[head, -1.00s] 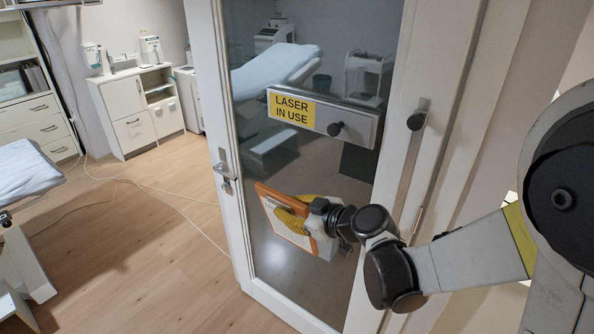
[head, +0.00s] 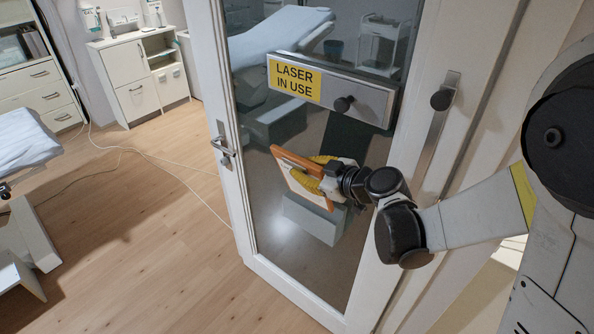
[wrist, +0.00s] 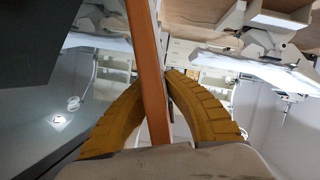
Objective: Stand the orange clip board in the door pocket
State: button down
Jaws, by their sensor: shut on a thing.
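The orange clip board (head: 290,158) is in front of the glass door in the head view, tilted, its pale face turned down and left. My gripper (head: 328,176) is shut on it with ribbed yellow fingers. In the wrist view the clip board (wrist: 146,65) shows edge-on as an orange strip between the two curved fingers (wrist: 155,85). The door pocket appears to be the grey metal box (head: 362,100) on the door glass, with a yellow "LASER IN USE" label and a dark knob. The clip board is below it in the picture, apart from it. The pocket's opening is not clear.
The white-framed glass door (head: 240,215) has a lever handle (head: 224,150) at left and a long bar with a dark knob (head: 438,105) at right. A cable lies on the wood floor (head: 150,230). A white cabinet (head: 130,85) and a bed (head: 25,140) stand at left.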

aim_at(308, 194)
jog(key=shift+w+d+f+b, duration=0.45)
jog(key=shift+w+f, duration=0.1)
jog(key=shift+f, duration=0.15)
jog(key=shift+w+d+f+b, duration=0.45)
jog(key=shift+w+f, duration=0.1)
jog(key=shift+f, duration=0.15)
notch_tip(308, 194, down, 6)
jog(key=b, duration=0.5)
jog(key=shift+w, duration=0.1)
jog(key=c, duration=1.5)
grip_release()
jog(key=shift+d, duration=0.1)
jog(key=v, duration=1.2)
jog(key=shift+r, duration=0.1)
